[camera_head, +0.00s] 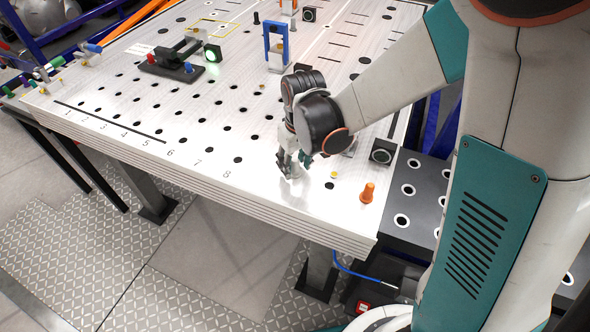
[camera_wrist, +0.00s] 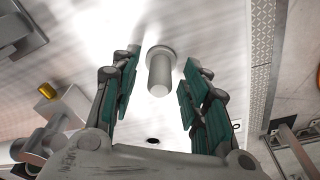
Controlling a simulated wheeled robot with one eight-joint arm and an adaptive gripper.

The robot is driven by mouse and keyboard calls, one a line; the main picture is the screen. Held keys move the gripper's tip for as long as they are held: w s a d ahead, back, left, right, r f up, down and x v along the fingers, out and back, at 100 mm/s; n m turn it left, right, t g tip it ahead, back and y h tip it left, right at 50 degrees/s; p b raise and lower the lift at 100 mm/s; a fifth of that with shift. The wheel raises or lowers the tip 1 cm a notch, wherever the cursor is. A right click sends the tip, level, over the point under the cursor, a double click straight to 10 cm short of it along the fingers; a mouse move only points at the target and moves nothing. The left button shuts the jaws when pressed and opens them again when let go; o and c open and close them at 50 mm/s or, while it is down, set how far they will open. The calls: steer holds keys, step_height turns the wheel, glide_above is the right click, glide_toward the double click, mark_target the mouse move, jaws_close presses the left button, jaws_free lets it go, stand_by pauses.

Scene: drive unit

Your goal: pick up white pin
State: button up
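The white pin (camera_wrist: 160,72) shows in the wrist view as a pale cylinder with a wider round flange at one end. It lies in the gap between the two fingers of my gripper (camera_wrist: 160,62). The fingers have green pads and stand apart, with visible space on both sides of the pin, so my gripper is open. In the head view my gripper (camera_head: 292,165) points down close to the white table (camera_head: 215,185) near its front edge. There the pin is hard to tell from the bright tabletop and the fingers.
An orange pin (camera_head: 367,193) stands right of my gripper near the table corner. A dark block (camera_head: 382,151) is behind it. A blue frame (camera_head: 277,45) and a black fixture with a green light (camera_head: 212,53) stand farther back. The table left of my gripper has holes and is mostly clear.

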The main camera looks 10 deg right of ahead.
jaws_close()
steer(key=shift+r, duration=0.15)
